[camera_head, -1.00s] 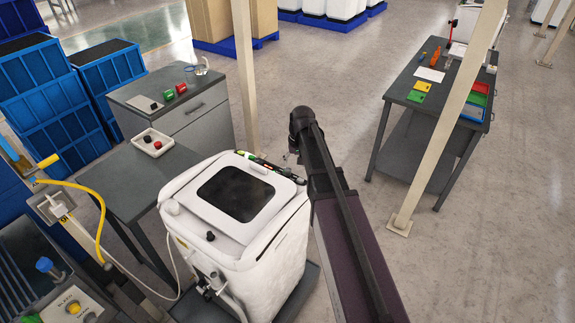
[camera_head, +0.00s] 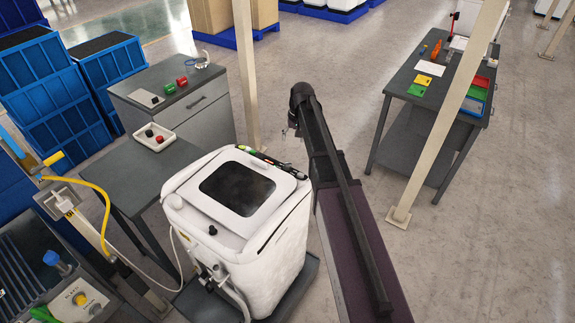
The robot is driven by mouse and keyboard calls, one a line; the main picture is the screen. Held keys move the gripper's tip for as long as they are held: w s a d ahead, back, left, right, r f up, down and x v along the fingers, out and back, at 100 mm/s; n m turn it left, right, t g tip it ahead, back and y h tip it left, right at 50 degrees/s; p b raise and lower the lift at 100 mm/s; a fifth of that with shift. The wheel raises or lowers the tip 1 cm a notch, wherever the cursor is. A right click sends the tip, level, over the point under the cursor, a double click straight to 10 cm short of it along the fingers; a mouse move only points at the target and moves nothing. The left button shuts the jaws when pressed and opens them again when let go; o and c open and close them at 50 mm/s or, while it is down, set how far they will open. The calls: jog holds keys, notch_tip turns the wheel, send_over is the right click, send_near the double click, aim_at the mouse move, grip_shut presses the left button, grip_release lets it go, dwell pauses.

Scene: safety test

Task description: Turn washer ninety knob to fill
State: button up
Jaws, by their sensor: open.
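The white washer (camera_head: 285,228) stands in the middle, with a dark window in its top lid. A small black knob (camera_head: 212,230) sits on its front top edge. Black and metal fittings (camera_head: 208,275), with a pale hose, are on its lower front left; their details are too small to read. I cannot tell the knob's setting. Nothing is seen touching the knob or fittings.
A grey table (camera_head: 150,175) with a white tray (camera_head: 155,125) stands left of the washer. A yellow hose (camera_head: 100,195) and a control panel (camera_head: 75,300) are at the lower left. A beige post (camera_head: 440,130) stands before the right workbench (camera_head: 405,80). Floor between is clear.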

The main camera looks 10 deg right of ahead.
aim_at(288, 164)
jog(key=shift+w+a+f+b, duration=0.1)
jog(key=shift+a+f+b, duration=0.25)
jog(key=shift+f+b, duration=1.9)
jog(key=shift+s+a+f+b, duration=0.1)
jog(key=shift+a+f+b, duration=0.2)
jog(key=shift+f+b, duration=1.95)
jog(key=shift+w+a+f+b, duration=0.1)
jog(key=shift+a+f+b, duration=0.25)
jog(key=shift+f+b, duration=1.9)
grip_shut()
jog(key=shift+a, duration=0.15)
